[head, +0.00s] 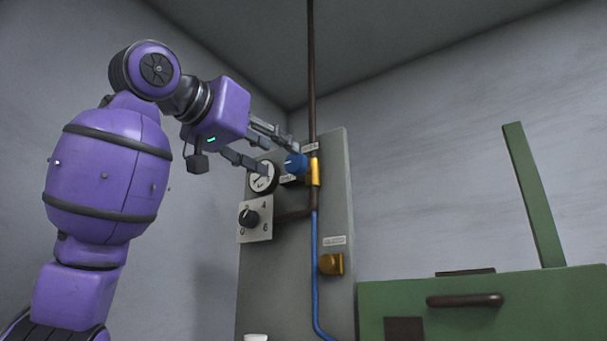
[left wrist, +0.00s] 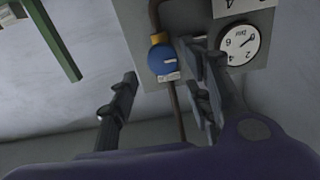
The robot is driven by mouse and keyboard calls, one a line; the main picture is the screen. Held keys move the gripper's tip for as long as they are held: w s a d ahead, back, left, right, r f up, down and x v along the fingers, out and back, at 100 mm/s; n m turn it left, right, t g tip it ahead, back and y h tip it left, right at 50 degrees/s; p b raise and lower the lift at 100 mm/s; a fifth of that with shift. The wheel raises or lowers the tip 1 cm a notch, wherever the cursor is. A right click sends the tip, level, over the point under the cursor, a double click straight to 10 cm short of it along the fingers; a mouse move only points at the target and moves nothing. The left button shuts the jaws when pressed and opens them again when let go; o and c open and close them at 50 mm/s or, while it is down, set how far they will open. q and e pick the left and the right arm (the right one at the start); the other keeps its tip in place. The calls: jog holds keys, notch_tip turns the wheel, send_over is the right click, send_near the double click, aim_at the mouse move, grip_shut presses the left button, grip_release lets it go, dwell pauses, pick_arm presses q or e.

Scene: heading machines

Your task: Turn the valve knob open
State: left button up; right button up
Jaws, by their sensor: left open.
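The valve knob (head: 296,163) is round and blue, on a brass valve body (head: 315,171) high on the grey panel. In the left wrist view the blue knob (left wrist: 162,61) carries a pale mark and appears between my finger tips. My left gripper (head: 283,156) is open and empty, reaching toward the knob from the left. Its fingers spread to either side of the knob in the wrist view. I cannot tell whether either finger touches it. My right gripper is not in view.
A dial gauge (head: 262,177) sits left of the knob, close to one finger. Below are a black numbered selector (head: 249,217) and a brass fitting (head: 331,264). A dark pipe (head: 311,70) runs above the valve. A green machine (head: 480,308) stands at right.

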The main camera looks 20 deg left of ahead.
aim_at(295, 161)
pick_arm(q)
jog(key=x, duration=0.3)
jog(key=shift+w+d+r, duration=0.1)
jog(key=shift+d, duration=0.25)
jog(key=x, duration=0.3)
jog(key=shift+w+a, duration=0.1)
jog(key=shift+w, duration=0.3)
jog(key=shift+s, duration=0.2)
jog(key=shift+c, duration=0.4)
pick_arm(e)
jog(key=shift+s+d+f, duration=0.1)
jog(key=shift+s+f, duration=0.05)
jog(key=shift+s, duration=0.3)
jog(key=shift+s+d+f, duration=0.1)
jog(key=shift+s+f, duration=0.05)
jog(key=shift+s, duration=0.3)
pick_arm(q)
jog(key=shift+w, duration=0.1)
jog(key=c, duration=1)
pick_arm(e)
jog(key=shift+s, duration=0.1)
pick_arm(q)
jog(key=shift+o, duration=0.2)
